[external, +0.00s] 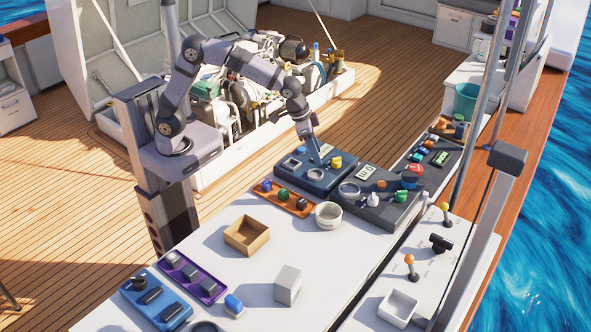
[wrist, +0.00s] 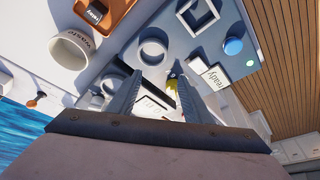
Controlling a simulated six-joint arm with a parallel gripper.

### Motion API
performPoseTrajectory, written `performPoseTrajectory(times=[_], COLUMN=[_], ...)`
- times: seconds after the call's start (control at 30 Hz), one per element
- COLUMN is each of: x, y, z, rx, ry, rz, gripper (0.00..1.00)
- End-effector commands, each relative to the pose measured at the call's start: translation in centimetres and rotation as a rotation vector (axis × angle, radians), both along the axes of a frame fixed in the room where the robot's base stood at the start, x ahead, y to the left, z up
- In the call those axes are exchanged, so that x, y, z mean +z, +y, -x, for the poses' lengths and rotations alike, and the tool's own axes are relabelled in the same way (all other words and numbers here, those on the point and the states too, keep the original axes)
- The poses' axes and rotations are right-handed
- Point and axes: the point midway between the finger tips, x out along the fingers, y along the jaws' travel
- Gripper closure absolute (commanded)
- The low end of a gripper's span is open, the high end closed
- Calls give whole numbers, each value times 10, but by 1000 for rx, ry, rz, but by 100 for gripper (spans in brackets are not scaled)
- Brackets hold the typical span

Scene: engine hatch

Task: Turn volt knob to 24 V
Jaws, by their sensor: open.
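My gripper (external: 319,159) points down over the blue panel (external: 312,183), beside a yellow knob (external: 336,162). In the wrist view my gripper (wrist: 158,74) has its fingers apart, with the yellow knob (wrist: 171,86) showing between them, closer to the right finger. I see no hold on it; whether a finger touches it is unclear. No volt label or 24 V mark is readable, so I cannot confirm that the yellow knob is the volt knob. The fingers hide part of the panel around it.
The panel also bears a blue button (wrist: 232,46), a ring (wrist: 152,51) and a "ready" display (wrist: 216,77). A dark grey panel (external: 372,213) with several controls stands to the right. An orange tray (external: 289,203) and a white waste bin (external: 328,216) stand in front.

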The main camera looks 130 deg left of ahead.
Motion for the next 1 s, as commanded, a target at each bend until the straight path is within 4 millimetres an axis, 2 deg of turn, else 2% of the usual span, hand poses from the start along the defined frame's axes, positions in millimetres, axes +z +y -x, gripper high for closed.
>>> performPoseTrajectory(times=[0.03,0.1,0.23,0.53,1.0], x=[3,8,12,6,-44], y=[18,36,53,57,72], z=[-4,-8,-11,-14,-28], rx=[35,71,104,109,108], ry=[-13,-31,-46,-48,-47], rz=[-8,-17,-27,-29,-29], gripper=[54,54,54,54,54])
